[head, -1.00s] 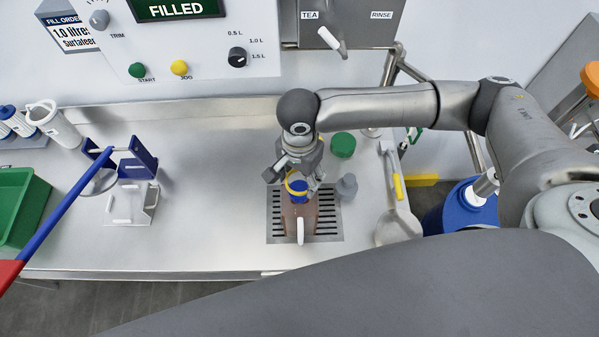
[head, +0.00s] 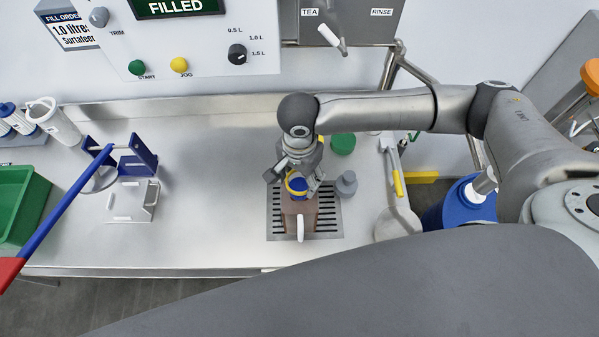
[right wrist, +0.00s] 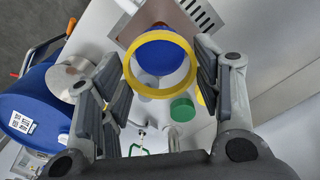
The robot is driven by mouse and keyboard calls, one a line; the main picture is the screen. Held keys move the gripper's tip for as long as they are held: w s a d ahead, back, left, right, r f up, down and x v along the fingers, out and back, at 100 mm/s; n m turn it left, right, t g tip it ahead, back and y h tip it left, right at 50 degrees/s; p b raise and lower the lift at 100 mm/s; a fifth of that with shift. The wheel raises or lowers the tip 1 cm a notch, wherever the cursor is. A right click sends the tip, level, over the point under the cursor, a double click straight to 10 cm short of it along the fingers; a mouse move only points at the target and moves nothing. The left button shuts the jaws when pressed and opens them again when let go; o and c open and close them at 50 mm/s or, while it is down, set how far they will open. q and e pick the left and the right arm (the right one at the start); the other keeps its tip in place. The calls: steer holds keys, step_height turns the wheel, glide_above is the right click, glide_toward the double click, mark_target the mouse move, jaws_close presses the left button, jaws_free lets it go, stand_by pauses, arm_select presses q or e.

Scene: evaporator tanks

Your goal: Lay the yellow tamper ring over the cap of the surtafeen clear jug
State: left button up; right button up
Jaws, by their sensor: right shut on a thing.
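The clear jug (head: 299,218), filled with brown liquid and with a white handle, stands on the drain grate. Its blue cap (head: 297,184) is on top. My right gripper (head: 292,178) is just above the jug, shut on the yellow tamper ring (right wrist: 160,94). In the right wrist view the ring sits between the fingers, and the blue cap (right wrist: 159,55) shows through its opening. In the head view the ring (head: 290,190) appears around or just above the cap; I cannot tell whether it touches. My left gripper is not in view.
A grey stopper-like piece (head: 346,184) stands close right of the jug, with a green lid (head: 342,143) behind. A blue stand (head: 137,160) and green bin (head: 22,205) are at left. The counter between stand and grate is clear.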

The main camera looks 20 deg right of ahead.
steer(key=shift+f, duration=1.3)
steer(key=o, duration=0.7)
steer(key=shift+r, duration=0.1)
step_height(320, 180, up, 3)
steer(key=p, duration=0.2)
steer(key=shift+f+p, duration=0.2)
steer(key=shift+p, duration=0.2)
steer(key=shift+r, duration=2.15)
